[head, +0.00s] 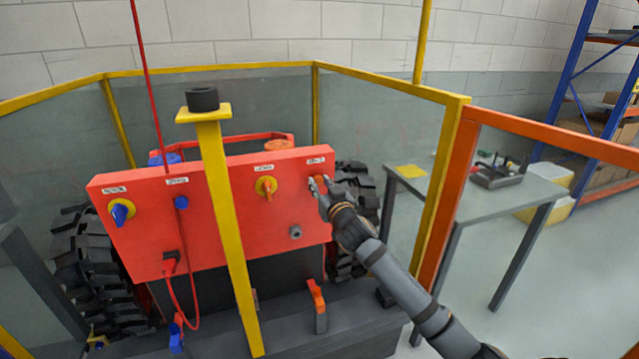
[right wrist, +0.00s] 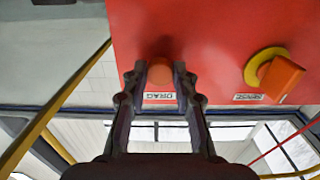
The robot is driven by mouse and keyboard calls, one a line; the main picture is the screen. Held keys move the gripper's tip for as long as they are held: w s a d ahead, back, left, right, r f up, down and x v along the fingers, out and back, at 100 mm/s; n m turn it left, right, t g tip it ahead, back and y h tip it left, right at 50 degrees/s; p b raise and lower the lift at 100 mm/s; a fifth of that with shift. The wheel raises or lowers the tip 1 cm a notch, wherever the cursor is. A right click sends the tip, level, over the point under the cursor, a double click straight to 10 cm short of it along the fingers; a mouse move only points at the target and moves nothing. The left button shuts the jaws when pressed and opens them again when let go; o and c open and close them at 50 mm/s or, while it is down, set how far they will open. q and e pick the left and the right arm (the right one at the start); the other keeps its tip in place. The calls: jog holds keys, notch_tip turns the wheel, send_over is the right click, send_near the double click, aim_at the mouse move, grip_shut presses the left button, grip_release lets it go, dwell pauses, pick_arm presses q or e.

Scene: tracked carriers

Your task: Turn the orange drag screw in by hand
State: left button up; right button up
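The orange drag screw (right wrist: 160,73) sticks out of the red panel (head: 133,235) beside its DRAG label (right wrist: 159,96), at the panel's upper right in the head view. My right gripper (head: 318,184) reaches it from the lower right. In the right wrist view the two fingertips of this gripper (right wrist: 160,75) lie on either side of the screw and look closed against it. In the head view the fingers hide part of the screw. How deep the screw sits cannot be told. My left gripper is not in view.
An orange knob on a yellow disc (head: 266,188) sits left of the drag screw. A blue knob (head: 121,212) is at the panel's left. A yellow post (head: 222,215) stands before the panel. Yellow-framed clear screens surround it. A grey table (head: 445,205) stands at right.

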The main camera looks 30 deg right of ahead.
jog(key=c, duration=0.3)
jog(key=m+b, duration=0.1)
jog(key=m, duration=0.1)
jog(key=m+b, duration=0.1)
jog(key=m, duration=0.1)
jog(key=shift+f+m, duration=0.2)
jog(key=shift+m, duration=0.2)
jog(key=shift+c, duration=0.2)
jog(key=m+b, duration=0.1)
jog(key=m, duration=0.3)
jog(key=shift+r+m, duration=0.25)
jog(key=shift+m, duration=0.25)
jog(key=m+b, duration=0.3)
jog(key=m, duration=0.2)
jog(key=m+b, duration=0.2)
jog(key=m, duration=0.1)
jog(key=shift+f+b, duration=0.3)
jog(key=shift+r+m, duration=0.1)
jog(key=shift+m, duration=0.6)
jog(key=shift+r, duration=0.15)
